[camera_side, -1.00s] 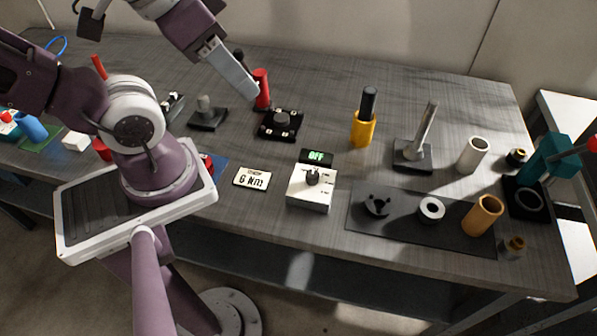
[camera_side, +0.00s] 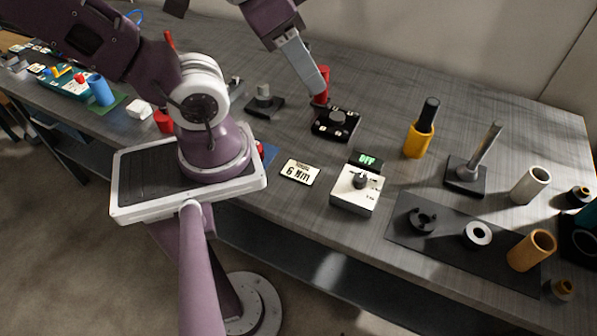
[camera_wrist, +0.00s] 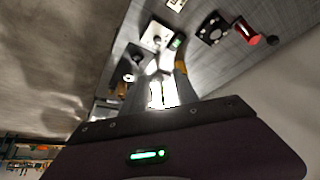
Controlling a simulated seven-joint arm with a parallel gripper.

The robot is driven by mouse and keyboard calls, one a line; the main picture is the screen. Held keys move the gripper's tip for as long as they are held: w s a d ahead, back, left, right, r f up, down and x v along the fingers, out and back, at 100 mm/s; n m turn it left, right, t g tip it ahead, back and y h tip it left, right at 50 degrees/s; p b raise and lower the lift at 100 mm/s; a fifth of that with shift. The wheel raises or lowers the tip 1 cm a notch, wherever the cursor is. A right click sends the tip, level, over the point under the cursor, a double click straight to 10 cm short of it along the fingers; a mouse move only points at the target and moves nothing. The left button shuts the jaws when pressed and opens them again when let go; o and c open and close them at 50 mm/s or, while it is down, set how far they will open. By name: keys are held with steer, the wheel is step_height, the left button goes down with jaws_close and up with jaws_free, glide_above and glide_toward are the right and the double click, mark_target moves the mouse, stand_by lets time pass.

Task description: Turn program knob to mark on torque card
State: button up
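A white box (camera_side: 355,193) with a black knob (camera_side: 361,181) on top stands near the table's front edge; a small display (camera_side: 366,160) behind it reads OFF in green. The box also shows in the wrist view (camera_wrist: 157,36). The knob's exact pointing direction is too small to read. The torque card (camera_side: 300,172), white with a black border, reads 6 Nm and lies left of the box. My gripper (camera_side: 318,90) is above the table behind the box, by a red cylinder (camera_side: 324,77). In the wrist view, its fingers are apart, with nothing visible held.
A black base with a round knob (camera_side: 337,119) stands behind the box. A yellow holder with a black handle (camera_side: 418,140) and a grey post on a base (camera_side: 465,174) stand to the right. A dark mat (camera_side: 452,238) with rings lies front right.

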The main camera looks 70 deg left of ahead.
steer(key=shift+o, duration=1.4)
steer(key=shift+w+f, duration=0.1)
steer(key=shift+w, duration=0.05)
steer(key=n+g, duration=0.5)
steer(key=n, duration=0.1)
glide_above(361, 177)
step_height(361, 177, down, 20)
steer(key=shift+r, duration=0.2)
steer(key=shift+n+g, duration=0.3)
steer(key=shift+n, duration=0.1)
step_height(361, 177, down, 8)
steer(key=shift+f, duration=0.1)
jaws_close()
